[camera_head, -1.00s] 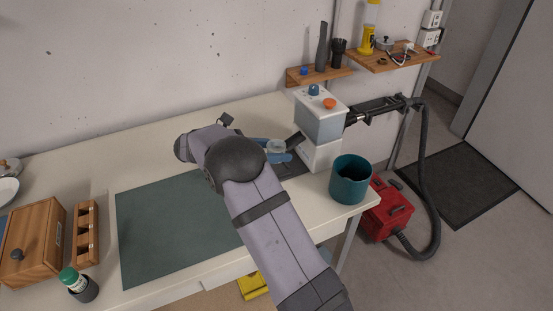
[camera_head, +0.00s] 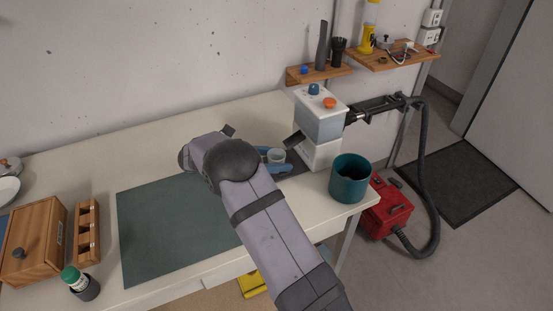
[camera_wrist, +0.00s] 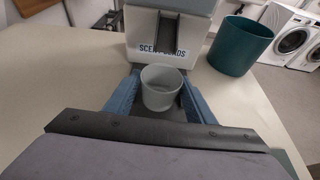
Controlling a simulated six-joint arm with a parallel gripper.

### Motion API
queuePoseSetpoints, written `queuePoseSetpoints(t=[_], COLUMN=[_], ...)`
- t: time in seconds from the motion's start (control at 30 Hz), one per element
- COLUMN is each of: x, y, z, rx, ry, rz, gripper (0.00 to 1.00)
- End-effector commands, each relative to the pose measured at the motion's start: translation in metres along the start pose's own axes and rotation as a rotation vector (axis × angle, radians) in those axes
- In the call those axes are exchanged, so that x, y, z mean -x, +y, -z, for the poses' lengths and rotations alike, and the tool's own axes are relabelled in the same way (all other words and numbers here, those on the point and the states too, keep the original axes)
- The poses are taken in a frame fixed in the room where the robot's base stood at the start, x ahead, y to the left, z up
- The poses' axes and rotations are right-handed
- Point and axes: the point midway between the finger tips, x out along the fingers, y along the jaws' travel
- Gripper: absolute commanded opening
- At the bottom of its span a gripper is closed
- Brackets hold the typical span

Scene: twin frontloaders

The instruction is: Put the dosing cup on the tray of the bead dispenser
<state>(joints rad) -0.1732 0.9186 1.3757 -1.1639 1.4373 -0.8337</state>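The dosing cup (camera_head: 276,155) is a small pale grey, open cup, upright and seemingly empty in the wrist view (camera_wrist: 161,90). My gripper (camera_wrist: 161,92) has its two blue fingers on either side of the cup and appears shut on it. The bead dispenser (camera_head: 320,121) is a white and grey box marked "SCENT BEADS" in the wrist view (camera_wrist: 165,35). Its dark tray (camera_wrist: 160,114) lies in front of it, under the cup. I cannot tell whether the cup's base touches the tray. My arm hides part of this area in the head view.
A teal bin (camera_head: 349,178) stands at the table's right corner, close to the dispenser. A green mat (camera_head: 160,230) lies on the left of my arm. A wooden box (camera_head: 33,240), a wooden rack (camera_head: 87,232) and a green-capped bottle (camera_head: 79,283) are at the far left.

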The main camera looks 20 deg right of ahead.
Motion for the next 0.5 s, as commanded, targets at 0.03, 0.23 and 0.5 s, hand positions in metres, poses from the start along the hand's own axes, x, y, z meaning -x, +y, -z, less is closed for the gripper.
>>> queuePoseSetpoints(t=[0.03, 0.23, 0.5], x=[0.000, 0.011, 0.054], y=[0.000, 0.001, 0.001], z=[-0.001, -0.003, -0.001], rx=[0.000, -0.002, -0.001], ry=[0.000, -0.001, 0.001], rz=[0.000, -0.002, -0.005], gripper=[0.59, 0.59, 0.59])
